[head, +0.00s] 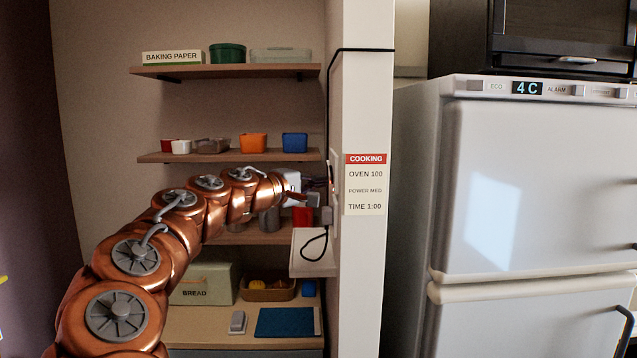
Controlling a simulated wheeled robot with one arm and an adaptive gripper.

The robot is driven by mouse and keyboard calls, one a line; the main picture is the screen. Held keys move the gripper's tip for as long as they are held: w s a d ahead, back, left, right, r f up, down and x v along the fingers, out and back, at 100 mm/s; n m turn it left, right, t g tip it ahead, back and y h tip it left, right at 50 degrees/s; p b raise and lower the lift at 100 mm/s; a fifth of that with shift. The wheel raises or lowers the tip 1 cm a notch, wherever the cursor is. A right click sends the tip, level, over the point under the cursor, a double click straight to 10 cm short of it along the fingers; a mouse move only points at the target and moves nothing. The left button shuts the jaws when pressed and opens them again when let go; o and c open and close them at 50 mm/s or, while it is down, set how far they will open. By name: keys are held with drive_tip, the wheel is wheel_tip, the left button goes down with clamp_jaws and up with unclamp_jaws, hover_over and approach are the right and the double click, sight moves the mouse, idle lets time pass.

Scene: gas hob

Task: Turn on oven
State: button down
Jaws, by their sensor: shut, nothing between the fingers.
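No oven shows in the head view. A sign (366,184) on the white wall post reads COOKING, OVEN 100, POWER MED, TIME 1:00. My copper-coloured arm reaches in from the lower left. My gripper (308,199) is shut and empty, close to the post's left face, in front of the shelves. A pale wall plate (334,180) sits on that face, just right of my gripper. A grey plug (327,215) with a black cable is below and right of the fingertips. I cannot tell whether the fingers touch the plate or the plug.
A white box-like ledge (312,262) is below my gripper, with the cable looping over it. Shelves with small containers stand behind. A counter below holds a bread box (204,284) and a blue mat (285,322). A white fridge (540,190) fills the right side.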

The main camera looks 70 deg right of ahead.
drive_tip(key=w+b+v, duration=0.1)
drive_tip(key=v, duration=0.5)
drive_tip(key=w+f+b+v, duration=0.1)
drive_tip(key=b+v, duration=0.1)
drive_tip(key=v, duration=0.4)
drive_tip(key=shift+w+d+f, duration=0.15)
drive_tip(key=shift+d+f, duration=0.15)
drive_tip(key=s+a+f+t+y, duration=0.25)
drive_tip(key=a+f+y, duration=0.35)
drive_tip(key=a+f, duration=0.75)
drive_tip(key=s+a+f+t+y, duration=0.1)
drive_tip(key=a+f+t+y, duration=0.4)
drive_tip(key=a+f, duration=0.9)
drive_tip(key=s+a+f+n+g+y, duration=0.1)
drive_tip(key=s+a+f, duration=0.3)
drive_tip(key=a, duration=0.4)
drive_tip(key=s+a+f+n+g+y, duration=0.2)
drive_tip(key=s+a+f+n+y, duration=0.1)
drive_tip(key=a+f, duration=0.3)
drive_tip(key=s+a+y, duration=0.1)
drive_tip(key=a, duration=0.1)
drive_tip(key=shift+a+f+n, duration=0.25)
drive_tip(key=shift+a+n, duration=0.05)
drive_tip(key=shift+a, duration=0.1)
